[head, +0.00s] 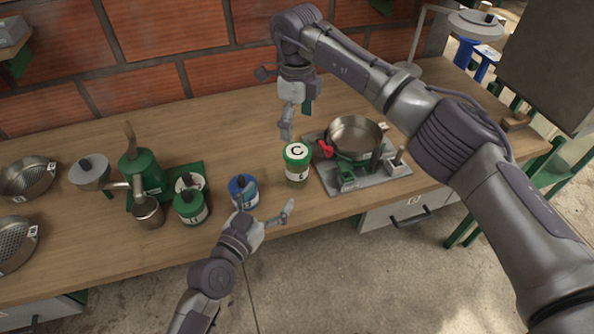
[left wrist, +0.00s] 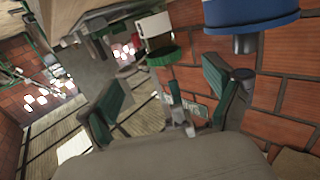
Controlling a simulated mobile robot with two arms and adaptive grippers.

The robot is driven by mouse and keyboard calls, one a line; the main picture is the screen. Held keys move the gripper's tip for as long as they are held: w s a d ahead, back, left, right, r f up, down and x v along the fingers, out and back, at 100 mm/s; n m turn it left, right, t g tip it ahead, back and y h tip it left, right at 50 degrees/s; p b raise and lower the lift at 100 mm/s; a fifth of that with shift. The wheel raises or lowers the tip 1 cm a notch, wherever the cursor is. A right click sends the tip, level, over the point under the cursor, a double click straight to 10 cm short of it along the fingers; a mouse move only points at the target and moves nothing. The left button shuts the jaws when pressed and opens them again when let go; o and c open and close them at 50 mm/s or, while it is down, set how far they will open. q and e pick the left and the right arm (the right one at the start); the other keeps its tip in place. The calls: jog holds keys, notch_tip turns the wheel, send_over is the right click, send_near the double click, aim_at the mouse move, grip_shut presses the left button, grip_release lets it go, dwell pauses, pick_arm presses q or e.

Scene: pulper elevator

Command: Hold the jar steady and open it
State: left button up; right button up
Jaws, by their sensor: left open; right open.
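A jar with a green lid marked C (head: 297,162) stands upright on the wooden workbench, left of a metal base plate. In the left wrist view a jar with a green lid (left wrist: 164,56), likely the same one, shows beyond the fingers. My left gripper (head: 265,204) is open and empty at the bench's front edge, below and left of the jar, apart from it. Its spread fingers also show in the left wrist view (left wrist: 163,97). My right gripper (head: 296,118) is open, pointing down above and behind the jar, and touches nothing that I can see.
A blue-lidded jar (head: 243,191) stands close beside my left gripper; its blue part (left wrist: 250,12) looms in the left wrist view. Another green-lidded jar (head: 189,208) and a green grinder (head: 143,172) are further left. A metal pan (head: 355,136) sits on the base plate (head: 385,182) at right.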

aim_at(292, 167)
pick_arm(q)
jog(key=x, duration=1.3)
jog(key=shift+w+d+f, duration=0.1)
jog(key=shift+w+d, duration=0.1)
jog(key=shift+w, duration=0.15)
